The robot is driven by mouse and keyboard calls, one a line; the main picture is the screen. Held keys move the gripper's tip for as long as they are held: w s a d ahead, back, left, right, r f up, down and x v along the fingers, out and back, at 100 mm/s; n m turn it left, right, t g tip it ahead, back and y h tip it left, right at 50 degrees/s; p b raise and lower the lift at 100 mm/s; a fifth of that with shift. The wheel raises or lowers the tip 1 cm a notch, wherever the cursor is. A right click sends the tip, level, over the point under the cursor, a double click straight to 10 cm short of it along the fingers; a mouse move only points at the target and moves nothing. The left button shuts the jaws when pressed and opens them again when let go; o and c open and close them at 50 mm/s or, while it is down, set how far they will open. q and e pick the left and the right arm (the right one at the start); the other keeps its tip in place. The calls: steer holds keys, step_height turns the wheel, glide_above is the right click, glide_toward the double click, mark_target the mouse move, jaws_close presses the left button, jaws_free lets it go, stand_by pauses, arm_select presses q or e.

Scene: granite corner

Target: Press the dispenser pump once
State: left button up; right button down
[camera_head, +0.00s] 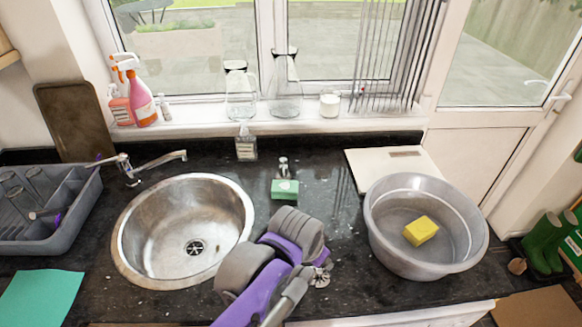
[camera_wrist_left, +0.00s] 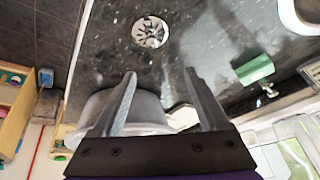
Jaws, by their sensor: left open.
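A clear bottle with a white label and a pump-like top (camera_head: 246,143) stands at the back of the dark worktop, below the window sill. A small metal fitting, perhaps a built-in dispenser pump (camera_head: 283,165), stands behind a green sponge (camera_head: 285,189). I cannot tell which one is the dispenser. The sponge (camera_wrist_left: 254,69) and metal fitting (camera_wrist_left: 268,90) also show at the right of the left wrist view. My left gripper (camera_wrist_left: 160,73) is open and empty over the worktop, apart from both. In the head view my arm largely hides it. My right gripper is not in view.
A round metal strainer (camera_head: 321,279) lies on the worktop near my left gripper. The steel sink (camera_head: 128,240) is left, and a grey basin (camera_head: 378,243) with a yellow sponge (camera_head: 421,230) is right. A tap (camera_head: 155,162) and dish rack (camera_head: 40,245) stand further left.

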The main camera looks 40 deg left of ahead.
arm_select(q)
steer(key=shift+o, duration=1.4)
steer(key=w+a+r+m+g, duration=0.1)
steer(key=w+a+r+m, duration=0.1)
steer(key=w, duration=0.5)
steer(key=shift+w+a+r, duration=0.15)
steer(key=shift+a+r, duration=0.65)
steer(key=shift+a, duration=0.3)
steer(key=m+g+b, duration=0.1)
steer(key=m+g, duration=0.3)
steer(key=m, duration=0.4)
glide_above(292, 186)
step_height(292, 186, down, 3)
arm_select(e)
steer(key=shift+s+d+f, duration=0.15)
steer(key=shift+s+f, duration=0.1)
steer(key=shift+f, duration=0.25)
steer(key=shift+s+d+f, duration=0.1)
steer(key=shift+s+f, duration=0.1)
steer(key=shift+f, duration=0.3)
arm_select(q)
step_height(292, 186, down, 11)
steer(key=shift+r+b, duration=0.15)
steer(key=shift+b, duration=0.25)
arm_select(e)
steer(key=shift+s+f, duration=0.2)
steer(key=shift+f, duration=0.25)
arm_select(q)
steer(key=c, duration=1.3)
